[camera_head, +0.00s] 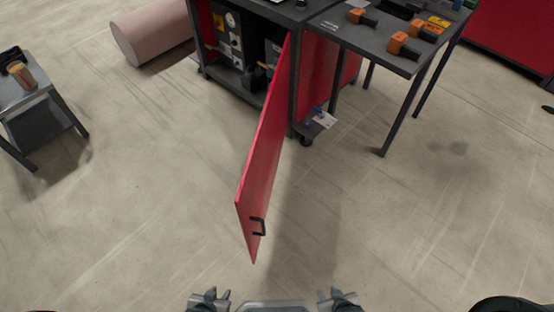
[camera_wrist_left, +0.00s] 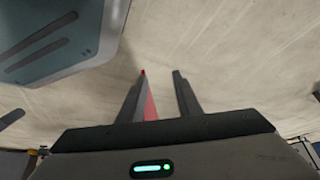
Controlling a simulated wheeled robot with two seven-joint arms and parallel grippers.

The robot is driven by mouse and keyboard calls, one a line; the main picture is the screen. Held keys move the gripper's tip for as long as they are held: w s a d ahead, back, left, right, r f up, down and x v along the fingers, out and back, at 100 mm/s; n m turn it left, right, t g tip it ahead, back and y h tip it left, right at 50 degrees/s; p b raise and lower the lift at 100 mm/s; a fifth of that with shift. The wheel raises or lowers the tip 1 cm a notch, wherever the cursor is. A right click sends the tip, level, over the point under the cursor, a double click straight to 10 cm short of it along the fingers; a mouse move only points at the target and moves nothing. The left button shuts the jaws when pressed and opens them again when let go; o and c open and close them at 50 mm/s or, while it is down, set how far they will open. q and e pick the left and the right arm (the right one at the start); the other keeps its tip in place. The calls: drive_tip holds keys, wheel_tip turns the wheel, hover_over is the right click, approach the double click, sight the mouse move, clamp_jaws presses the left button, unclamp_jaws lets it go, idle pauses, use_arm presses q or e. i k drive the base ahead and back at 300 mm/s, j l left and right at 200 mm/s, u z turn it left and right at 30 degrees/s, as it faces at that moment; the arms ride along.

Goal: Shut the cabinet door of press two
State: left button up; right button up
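The red cabinet door (camera_head: 268,150) of the dark-framed press stands wide open, its free edge swung toward me. A black handle (camera_head: 258,227) sits near that free edge. The cabinet interior (camera_head: 232,38) with grey boxes is exposed. My left gripper (camera_head: 209,294) is low at the bottom edge of the head view, apart from the door. In the left wrist view its two fingers (camera_wrist_left: 160,73) are spread, and a red strip shows along the left finger; I cannot tell what it is. My right gripper (camera_head: 338,293) is at the bottom edge, partly cut off, its fingers unclear.
A dark table (camera_head: 375,38) with orange-and-black tools stands right of the cabinet. A small grey table (camera_head: 22,92) is at the left edge. A pinkish cylinder (camera_head: 152,32) lies behind left. The floor (camera_head: 400,220) around the door is clear.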

sight(252, 199)
drive_tip(key=k+l+z, duration=0.2)
drive_tip(key=k+l, duration=0.5)
